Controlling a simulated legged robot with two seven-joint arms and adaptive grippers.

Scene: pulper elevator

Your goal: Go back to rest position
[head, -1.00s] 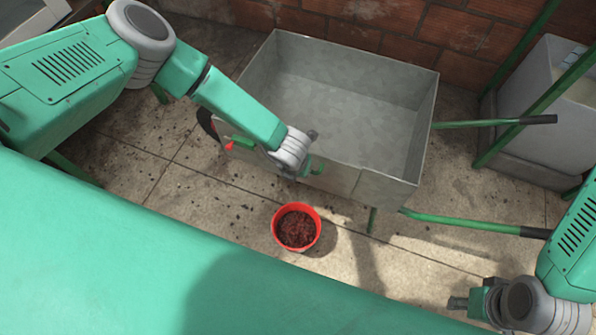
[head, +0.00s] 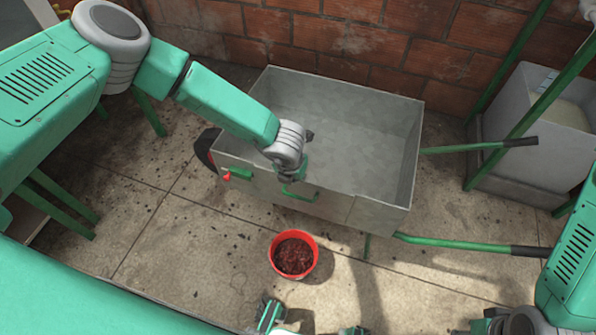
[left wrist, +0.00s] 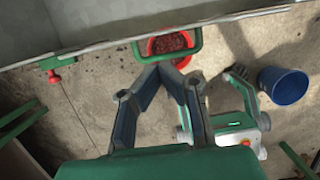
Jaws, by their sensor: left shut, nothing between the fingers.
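My left gripper (head: 290,178) is at the front rim of the grey metal cart (head: 390,218), by the green handle (head: 301,194) on its front wall. In the left wrist view the fingers (left wrist: 172,68) come together at the tips, shut with nothing between them. The green handle (left wrist: 195,44) lies just beyond them in that view. My right gripper (head: 484,325) is low at the bottom right, partly cut off by the frame edge, and its jaws cannot be made out.
A red bucket (head: 292,235) of dark red pulp stands on the floor before the cart; it also shows in the left wrist view (left wrist: 152,46). A blue bucket (left wrist: 283,86) stands at right there. Green cart handles (head: 470,247) reach right. A brick wall (head: 350,40) is behind.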

